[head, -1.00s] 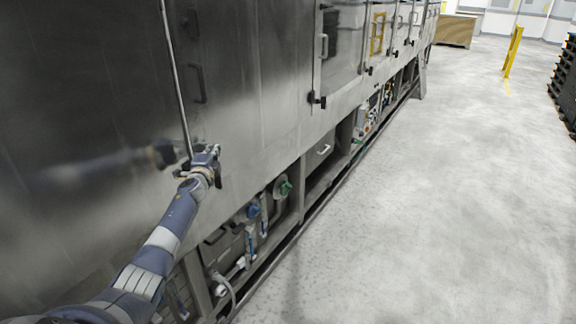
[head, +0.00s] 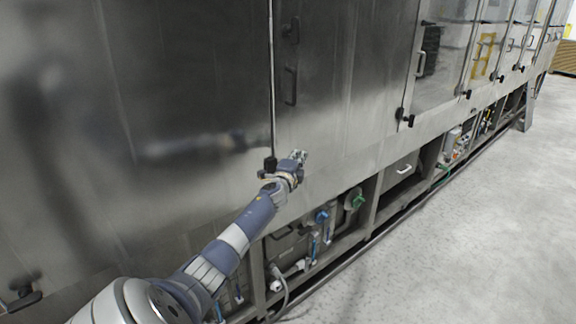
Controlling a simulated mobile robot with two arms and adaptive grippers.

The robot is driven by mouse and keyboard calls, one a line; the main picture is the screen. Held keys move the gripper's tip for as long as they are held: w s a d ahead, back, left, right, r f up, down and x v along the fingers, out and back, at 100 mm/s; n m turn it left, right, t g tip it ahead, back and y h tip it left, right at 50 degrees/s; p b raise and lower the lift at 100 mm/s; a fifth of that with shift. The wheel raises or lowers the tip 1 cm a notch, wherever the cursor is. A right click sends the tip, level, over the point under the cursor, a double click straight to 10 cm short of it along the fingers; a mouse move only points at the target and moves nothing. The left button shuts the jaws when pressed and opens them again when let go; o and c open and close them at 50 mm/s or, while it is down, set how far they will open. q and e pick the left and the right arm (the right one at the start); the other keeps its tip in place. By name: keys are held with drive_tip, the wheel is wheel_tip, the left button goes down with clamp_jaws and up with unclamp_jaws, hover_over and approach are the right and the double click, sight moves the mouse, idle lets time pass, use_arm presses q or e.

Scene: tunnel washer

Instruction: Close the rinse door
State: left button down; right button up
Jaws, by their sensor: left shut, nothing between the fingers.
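The washer's steel front has a large door panel (head: 180,90) on the left, its right edge along a dark upright seam (head: 272,80); no label shows which door is the rinse door. The panel lies about flush with the front, though I cannot tell whether a slight gap is left. A black fitting (head: 270,165) sits at the seam's foot. My left gripper (head: 300,158) is shut and empty, just right of that fitting and close to the steel; I cannot tell if it touches. My right gripper is not in view.
A steel panel with a black handle (head: 289,86) is right of the seam. Farther right are a glazed door (head: 440,55) with a black latch (head: 403,117) and a yellow frame (head: 483,55). Pipes and a green valve (head: 358,202) are below. The floor (head: 470,240) at right is clear.

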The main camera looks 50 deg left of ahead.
use_arm(q)
drive_tip(key=s+d, duration=0.1)
drive_tip(key=s, duration=0.6)
drive_tip(key=shift+s+d+f, duration=0.2)
drive_tip(key=shift+s+f, duration=0.05)
drive_tip(key=shift+f, duration=0.05)
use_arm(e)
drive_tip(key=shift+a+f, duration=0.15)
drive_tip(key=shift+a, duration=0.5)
